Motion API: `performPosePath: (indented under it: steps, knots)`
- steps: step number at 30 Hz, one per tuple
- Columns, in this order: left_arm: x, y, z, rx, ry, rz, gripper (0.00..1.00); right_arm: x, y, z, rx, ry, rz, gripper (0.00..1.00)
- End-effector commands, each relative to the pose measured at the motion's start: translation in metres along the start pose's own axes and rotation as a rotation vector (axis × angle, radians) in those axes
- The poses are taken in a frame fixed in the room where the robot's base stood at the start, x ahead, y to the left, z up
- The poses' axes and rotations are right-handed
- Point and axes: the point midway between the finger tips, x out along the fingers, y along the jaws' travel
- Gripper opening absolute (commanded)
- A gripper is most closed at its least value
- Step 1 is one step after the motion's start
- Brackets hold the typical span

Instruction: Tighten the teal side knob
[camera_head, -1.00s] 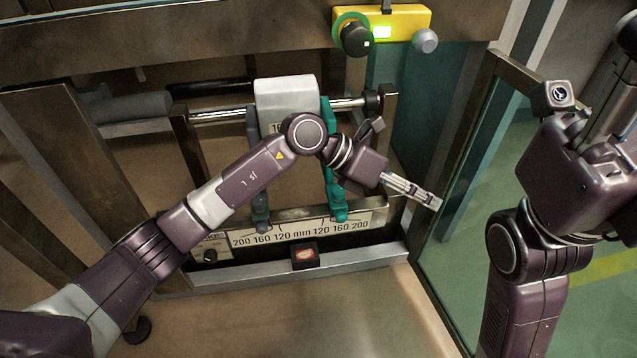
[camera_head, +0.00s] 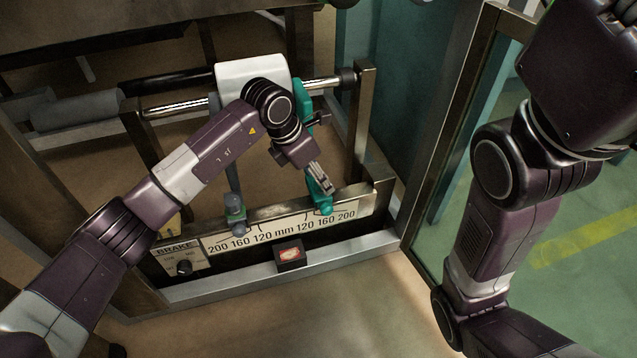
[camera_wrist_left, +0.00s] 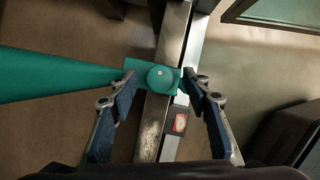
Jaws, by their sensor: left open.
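The teal side knob (camera_head: 325,208) sits at the lower end of the teal guide arm (camera_head: 302,95), by the right half of the millimetre scale. In the left wrist view the round teal knob (camera_wrist_left: 161,79) stands on a teal block. My left gripper (camera_head: 322,182) is right above the knob, pointing down. In the left wrist view my left gripper (camera_wrist_left: 159,88) is open, with one blue-padded finger on each side of the knob. Whether the pads touch the block is unclear. My right arm (camera_head: 510,170) rises at the right; its gripper is out of view.
A grey knob (camera_head: 235,222) stands left on the same rail. The scale plate (camera_head: 280,232), a brake dial (camera_head: 184,268) and a small box with a red label (camera_head: 290,254) are at the front. A glass panel frame (camera_head: 455,130) stands to the right.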

Motion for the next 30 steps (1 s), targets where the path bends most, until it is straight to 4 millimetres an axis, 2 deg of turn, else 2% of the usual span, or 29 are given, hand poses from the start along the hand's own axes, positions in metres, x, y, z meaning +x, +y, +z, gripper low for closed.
performPosePath:
  steps: [1, 6, 17, 28, 30]
  knots:
    - [0.010, -0.003, -0.002, 0.000, 0.000, -0.002, 0.44, -0.005, -0.002, -0.005, -0.001, 0.007, -0.002, 0.44]
    - [0.019, -0.007, -0.002, 0.000, 0.000, -0.002, 0.44, -0.005, -0.004, -0.010, -0.003, 0.018, -0.007, 0.44]
    - [0.020, -0.008, -0.001, 0.000, 0.000, -0.001, 0.44, -0.003, -0.004, -0.011, -0.003, 0.022, -0.009, 0.44]
    - [0.020, -0.008, -0.002, 0.000, 0.000, -0.001, 0.03, -0.003, -0.004, -0.011, -0.003, 0.023, -0.009, 0.44]
    - [0.019, -0.008, -0.002, 0.001, 0.000, -0.002, 0.02, -0.003, -0.004, -0.011, -0.003, 0.023, -0.009, 0.44]
